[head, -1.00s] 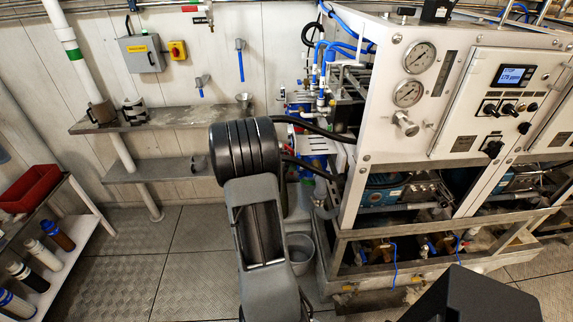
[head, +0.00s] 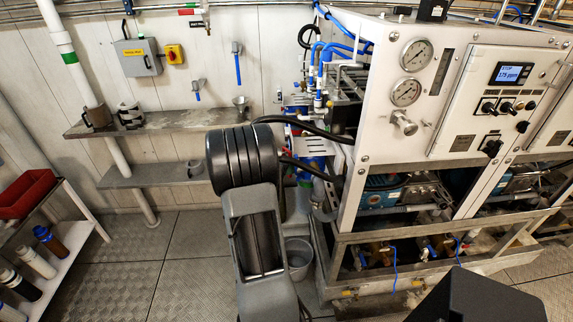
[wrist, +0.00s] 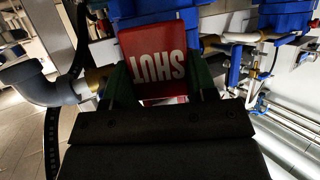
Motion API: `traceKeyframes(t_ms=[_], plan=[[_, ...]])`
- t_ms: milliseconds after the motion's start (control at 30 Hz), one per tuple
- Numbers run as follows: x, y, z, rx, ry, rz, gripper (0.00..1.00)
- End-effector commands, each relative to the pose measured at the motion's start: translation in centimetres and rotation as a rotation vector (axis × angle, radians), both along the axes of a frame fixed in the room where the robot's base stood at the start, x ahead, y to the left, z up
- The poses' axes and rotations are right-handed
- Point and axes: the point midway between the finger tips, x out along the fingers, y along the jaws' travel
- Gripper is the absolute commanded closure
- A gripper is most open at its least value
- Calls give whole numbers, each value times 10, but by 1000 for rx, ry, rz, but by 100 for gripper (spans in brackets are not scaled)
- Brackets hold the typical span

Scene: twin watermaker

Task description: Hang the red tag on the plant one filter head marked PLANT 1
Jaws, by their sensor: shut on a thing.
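The red tag (wrist: 153,52) shows in the wrist view with white letters reading SHUT, upside down. My gripper (wrist: 158,80) is shut on it, with a green finger at each side of the tag. A blue filter body (wrist: 188,17) is right behind the tag; I cannot tell whether they touch. In the head view, blue filter parts (head: 314,166) show at the left end of the white machine, partly behind my arm. My gripper is hidden there by my own arm. I cannot read a PLANT 1 marking in either view.
In the wrist view a grey pipe elbow (wrist: 38,84) stands left of the tag, and another blue housing (wrist: 284,16) is at upper right. Black hoses (head: 305,128) cross near my arm in the head view. A bucket (head: 298,258) stands on the floor.

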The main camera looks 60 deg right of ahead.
Motion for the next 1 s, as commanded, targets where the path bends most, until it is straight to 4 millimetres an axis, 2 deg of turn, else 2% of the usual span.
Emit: traceKeyframes(t_ms=[200,233,533,867,1000], plan=[[0,0,0,0,0,0,74],[0,0,0,0,0,0,46],[0,0,0,0,0,-1,18],[-1,1,-1,2,1,-5,18],[2,7,1,2,1,-4,18]])
